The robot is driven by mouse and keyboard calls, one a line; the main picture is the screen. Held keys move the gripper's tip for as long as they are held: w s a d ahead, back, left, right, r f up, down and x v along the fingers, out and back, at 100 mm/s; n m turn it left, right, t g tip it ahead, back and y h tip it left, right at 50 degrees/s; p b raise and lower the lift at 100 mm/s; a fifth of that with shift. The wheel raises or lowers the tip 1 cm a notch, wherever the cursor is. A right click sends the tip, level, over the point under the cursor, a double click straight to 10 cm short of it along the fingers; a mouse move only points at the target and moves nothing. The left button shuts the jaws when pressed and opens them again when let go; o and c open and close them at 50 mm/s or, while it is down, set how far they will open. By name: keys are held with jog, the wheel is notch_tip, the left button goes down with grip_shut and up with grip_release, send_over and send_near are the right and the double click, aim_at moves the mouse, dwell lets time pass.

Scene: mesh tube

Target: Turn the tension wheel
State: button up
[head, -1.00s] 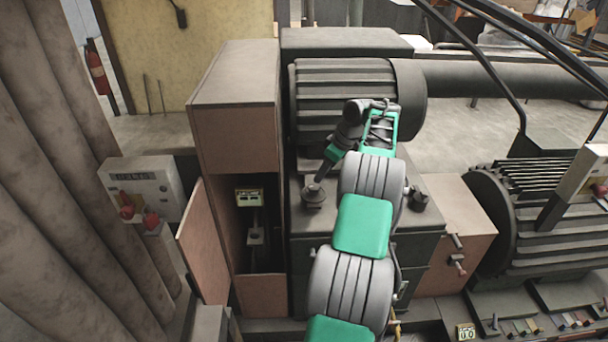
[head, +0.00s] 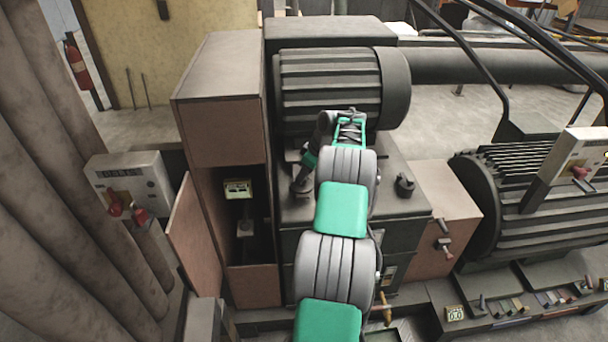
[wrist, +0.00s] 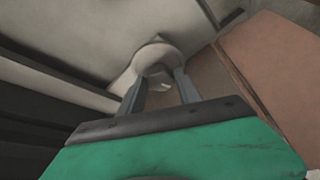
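The tension wheel, a small round grey knob (wrist: 158,56), shows at the top centre of the wrist view, just at my fingertips. My gripper (wrist: 161,78) has its two grey fingers apart, one on each side of the wheel's near edge. I cannot tell whether they press on it. In the head view my gripper (head: 299,186) points down at the left front of the dark machine top (head: 375,197) and mostly covers the wheel there.
A ribbed motor drum (head: 330,88) stands behind my arm. A tall cabinet (head: 222,135) with an open door (head: 194,235) is close on the left. A second dark knob (head: 404,185) sits to the right on the machine top.

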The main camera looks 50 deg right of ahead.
grip_shut()
jog(key=shift+f+b, duration=0.1)
jog(key=shift+b, duration=0.35)
jog(key=m+b, duration=0.1)
jog(key=m+h+b, duration=0.1)
jog(key=b, duration=0.1)
jog(key=shift+a+f+m, duration=0.15)
jog(key=shift+f+m, duration=0.05)
jog(key=shift+m, duration=0.2)
jog(key=m+b, duration=0.1)
jog(key=m+h+b, duration=0.1)
jog(key=m+b, duration=0.1)
jog(key=m+h+b, duration=0.1)
jog(key=m+b, duration=0.1)
jog(key=shift+a+r, duration=0.1)
jog(key=shift+a, duration=0.15)
jog(key=m+b, duration=0.1)
jog(key=m, duration=0.2)
jog(key=m+g+h, duration=0.1)
jog(key=m, duration=0.1)
jog(key=shift+w+a+r+m+h+b, duration=0.2)
jog(key=shift+m+h+b, duration=0.1)
jog(key=shift+m+b, duration=0.1)
jog(key=m+g, duration=0.1)
jog(key=m, duration=0.1)
jog(key=m+g+p, duration=0.1)
jog(key=m, duration=0.1)
jog(key=shift+w+m+h, duration=0.15)
jog(key=shift+m+h, duration=0.25)
